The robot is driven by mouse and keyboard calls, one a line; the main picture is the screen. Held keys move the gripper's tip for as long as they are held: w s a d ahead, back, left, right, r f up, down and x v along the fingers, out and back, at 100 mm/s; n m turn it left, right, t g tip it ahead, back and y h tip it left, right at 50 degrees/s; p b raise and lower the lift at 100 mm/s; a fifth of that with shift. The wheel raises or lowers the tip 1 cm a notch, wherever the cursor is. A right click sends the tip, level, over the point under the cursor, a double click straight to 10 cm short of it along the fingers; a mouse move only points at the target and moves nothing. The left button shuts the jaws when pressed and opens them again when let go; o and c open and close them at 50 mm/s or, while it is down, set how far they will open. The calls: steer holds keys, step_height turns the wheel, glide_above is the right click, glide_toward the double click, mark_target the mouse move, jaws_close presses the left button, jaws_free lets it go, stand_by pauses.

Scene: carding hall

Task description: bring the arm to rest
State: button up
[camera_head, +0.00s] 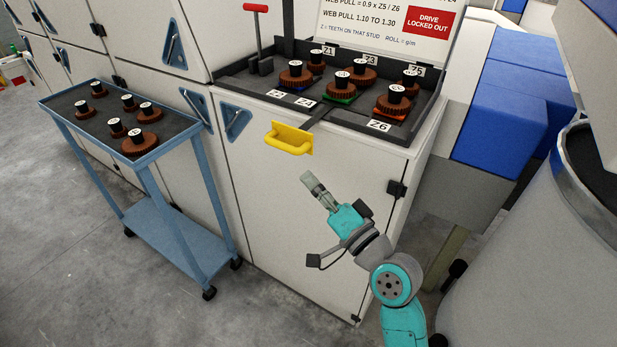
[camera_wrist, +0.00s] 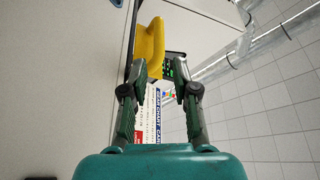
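My arm is raised in front of the white machine cabinet (camera_head: 300,210), with my gripper (camera_head: 314,186) pointing up and left, below the yellow handle (camera_head: 288,140). In the wrist view my gripper (camera_wrist: 160,75) shows two fingers standing apart, with nothing between their tips. The yellow handle (camera_wrist: 150,42) shows just beyond the fingertips, and I see no contact with it.
A dark tray (camera_head: 335,119) on the cabinet holds several brown gears on studs and a red-topped lever (camera_head: 257,35). A blue cart (camera_head: 180,235) with more gears stands left. A large grey drum (camera_head: 540,250) stands right. Floor is clear at front left.

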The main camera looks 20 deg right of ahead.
stand_by(0.4)
steer(key=s+f+n+g+h, duration=0.1)
steer(key=s+f+g+h, duration=0.3)
steer(key=s+f, duration=1.4)
steer(key=s+f+n+h, duration=0.1)
steer(key=s+n, duration=0.6)
steer(key=s, duration=1.5)
steer(key=shift+s+a+n+g+h, duration=0.15)
steer(key=shift+n+g+h, duration=0.15)
steer(key=shift+g, duration=0.1)
